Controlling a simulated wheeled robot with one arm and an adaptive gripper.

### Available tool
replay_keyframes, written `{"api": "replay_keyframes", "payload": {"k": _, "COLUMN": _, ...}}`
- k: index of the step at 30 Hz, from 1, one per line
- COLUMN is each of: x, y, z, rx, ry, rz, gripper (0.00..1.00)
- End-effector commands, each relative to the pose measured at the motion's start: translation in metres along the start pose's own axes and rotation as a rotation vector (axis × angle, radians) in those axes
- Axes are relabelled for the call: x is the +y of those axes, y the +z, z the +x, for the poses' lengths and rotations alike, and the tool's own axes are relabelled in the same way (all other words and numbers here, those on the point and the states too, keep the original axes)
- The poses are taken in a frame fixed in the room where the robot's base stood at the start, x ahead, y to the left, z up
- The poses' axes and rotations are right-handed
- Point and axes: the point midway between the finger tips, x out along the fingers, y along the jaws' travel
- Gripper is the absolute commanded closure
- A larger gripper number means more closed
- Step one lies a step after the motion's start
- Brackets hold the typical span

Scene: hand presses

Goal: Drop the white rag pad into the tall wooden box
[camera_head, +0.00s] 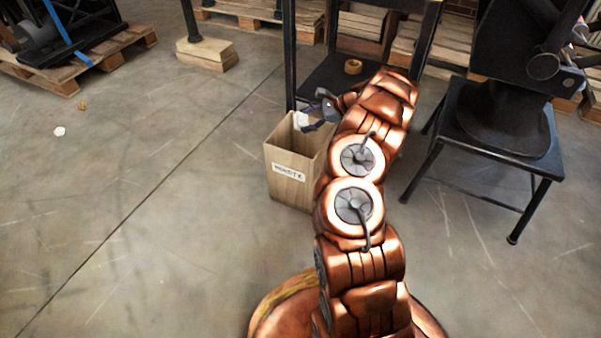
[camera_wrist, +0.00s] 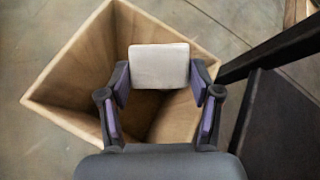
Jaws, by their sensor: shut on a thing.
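The white rag pad (camera_wrist: 159,66) is held between the fingers of my gripper (camera_wrist: 160,85) in the wrist view. It is over the open mouth of the tall wooden box (camera_wrist: 75,70), whose inside shows below it. In the head view the box (camera_head: 288,181) stands on the floor with a white "WASTE" label. My gripper (camera_head: 318,114) is at the box's top opening, with the white pad (camera_head: 301,120) showing at the rim. My arm hides the right part of the box.
A dark metal stand (camera_head: 290,60) with a lower shelf holding a tape-like ring (camera_head: 353,67) is right behind the box. A black stool (camera_head: 470,150) bearing a press stands at the right. Pallets (camera_head: 60,80) lie at the back left. The left floor is mostly clear, with a small white scrap (camera_head: 59,131).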

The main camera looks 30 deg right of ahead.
Motion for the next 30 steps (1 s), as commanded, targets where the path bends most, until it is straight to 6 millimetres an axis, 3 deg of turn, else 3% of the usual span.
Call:
{"api": "replay_keyframes", "payload": {"k": 6, "x": 0.007, "y": -0.020, "z": 0.014, "rx": 0.000, "ry": 0.000, "rz": 0.001, "gripper": 0.64}}
{"api": "replay_keyframes", "payload": {"k": 17, "x": 0.008, "y": -0.022, "z": 0.016, "rx": 0.000, "ry": -0.001, "rz": 0.000, "gripper": 0.64}}
{"api": "replay_keyframes", "payload": {"k": 18, "x": 0.008, "y": -0.022, "z": 0.016, "rx": 0.000, "ry": -0.001, "rz": 0.000, "gripper": 0.35}}
{"api": "replay_keyframes", "payload": {"k": 26, "x": 0.008, "y": -0.022, "z": 0.016, "rx": 0.000, "ry": -0.001, "rz": 0.000, "gripper": 0.08}}
{"api": "replay_keyframes", "payload": {"k": 30, "x": 0.008, "y": -0.022, "z": 0.016, "rx": 0.000, "ry": -0.001, "rz": 0.000, "gripper": 0.07}}
